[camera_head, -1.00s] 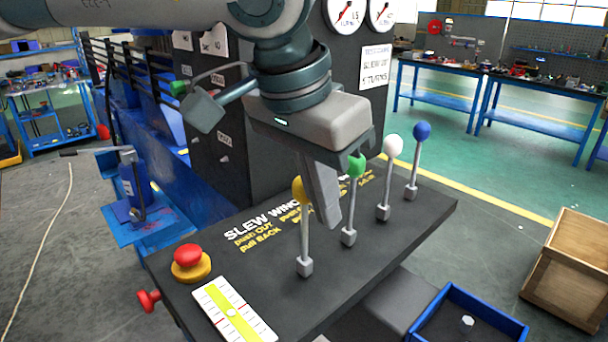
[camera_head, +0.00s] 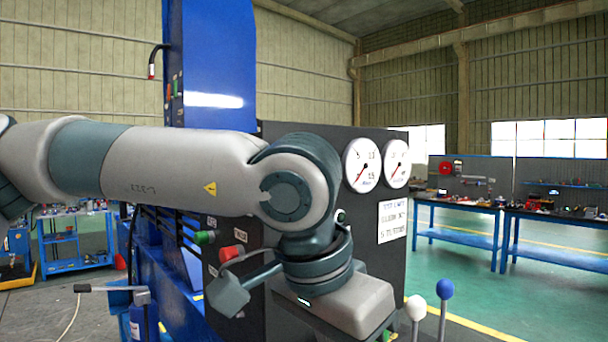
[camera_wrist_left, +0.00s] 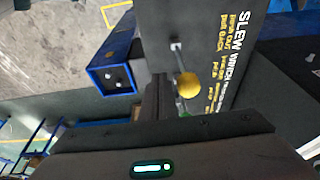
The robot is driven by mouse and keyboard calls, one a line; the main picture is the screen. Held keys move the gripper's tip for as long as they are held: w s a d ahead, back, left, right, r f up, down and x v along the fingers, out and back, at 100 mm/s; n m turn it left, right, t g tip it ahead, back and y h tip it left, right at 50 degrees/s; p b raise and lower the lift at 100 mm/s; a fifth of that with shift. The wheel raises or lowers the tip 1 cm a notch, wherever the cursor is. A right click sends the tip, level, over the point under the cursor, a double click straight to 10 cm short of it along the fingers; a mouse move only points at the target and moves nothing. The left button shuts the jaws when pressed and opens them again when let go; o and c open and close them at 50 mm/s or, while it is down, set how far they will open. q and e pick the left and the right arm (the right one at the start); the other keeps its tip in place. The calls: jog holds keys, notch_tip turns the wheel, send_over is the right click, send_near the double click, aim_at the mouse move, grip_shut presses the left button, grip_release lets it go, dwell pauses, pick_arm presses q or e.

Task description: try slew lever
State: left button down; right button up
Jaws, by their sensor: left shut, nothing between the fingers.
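The yellow-knobbed lever (camera_wrist_left: 188,85) shows in the left wrist view, rising from the dark console near the words "SLEW WINCH". My left gripper (camera_wrist_left: 158,88) is shut and empty, with its dark fingers close beside the yellow knob. I cannot tell whether they touch it. A bit of green (camera_wrist_left: 184,114) shows just below the yellow knob. In the head view my left gripper's body shows at the bottom; its fingers, the yellow lever and the console top are out of frame. A white knob (camera_head: 416,308) and a blue knob (camera_head: 445,288) stand to its right. My right gripper is not in view.
A dark panel with two gauges (camera_head: 362,165) and a sign (camera_head: 393,221) stands behind my arm. Blue workbenches (camera_head: 455,232) stand far right.

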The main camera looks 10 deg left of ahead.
pick_arm(q)
jog(key=shift+w+a, duration=0.15)
jog(key=shift+a, duration=0.05)
jog(key=shift+w+a, duration=0.8)
jog(key=shift+a, duration=0.15)
jog(key=shift+w+a, duration=0.15)
jog(key=shift+a, duration=0.05)
jog(key=shift+w+a+r+p, duration=0.1)
jog(key=shift+w+a+p, duration=0.25)
jog(key=shift+w+a, duration=0.6)
jog(key=shift+a, duration=0.1)
dwell(0.6)
dwell(0.8)
jog(key=s+d+b, duration=0.1)
jog(key=s+d, duration=0.3)
jog(key=d, duration=0.1)
jog(key=shift+s+d+b, duration=0.2)
jog(key=shift+b, duration=0.2)
